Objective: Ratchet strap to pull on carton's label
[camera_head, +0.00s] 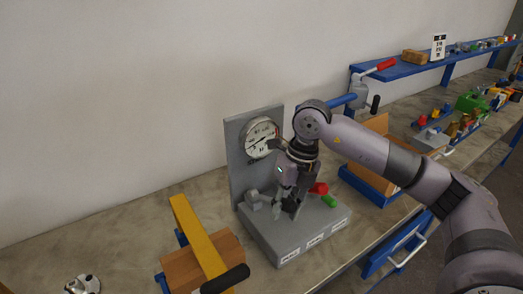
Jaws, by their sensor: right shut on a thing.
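A brown carton (182,268) sits at the lower left in the head view. A yellow strap or bar (196,237) runs across its top, and a black handle (226,279) sticks out at its near end. Blue parts show beside the carton. No label can be made out on it. My right gripper (285,208) is away from the carton, pointing down over the grey gauge stand (268,236). It is shut on a small part there, which its fingers mostly hide. My left gripper is out of view.
A round gauge (260,138) is on the stand's upright plate. Red (319,188) and green (329,201) knobs are right of my gripper. A blue shelf (410,68) and several small parts fill the bench's right. Bare bench (110,240) lies left.

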